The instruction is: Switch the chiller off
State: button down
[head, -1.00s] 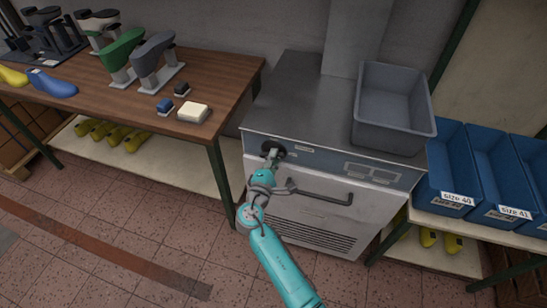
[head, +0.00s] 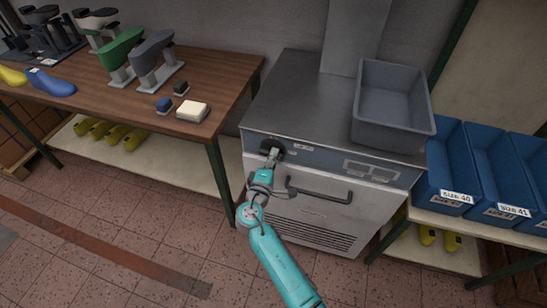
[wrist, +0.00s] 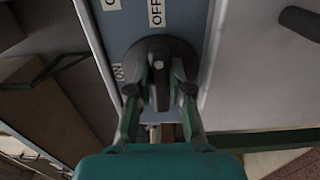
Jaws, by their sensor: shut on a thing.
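The chiller (head: 315,205) is a grey metal cabinet with a blue-grey control strip (head: 330,160) along its top front. A dark round knob (wrist: 135,55) sits at the left end of the strip. My gripper (wrist: 160,88) is shut on the knob's raised grip (wrist: 159,70), one finger on each side. In the wrist view an OFF label (wrist: 156,13) is above the knob and an ON label (wrist: 118,73) is at its left. The grip lies roughly in line with OFF. In the head view my gripper (head: 271,155) covers much of the knob.
A door handle (head: 320,193) juts out right of my gripper. A grey bin (head: 393,135) stands on the chiller. A wooden table (head: 215,75) with shoe lasts is at left. Blue crates (head: 447,180) stand at right. The tiled floor in front is open.

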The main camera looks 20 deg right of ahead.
jog(key=shift+f, duration=0.1)
jog(key=c, duration=1.1)
grip_release()
jog(key=shift+o, duration=0.2)
jog(key=v, duration=1.2)
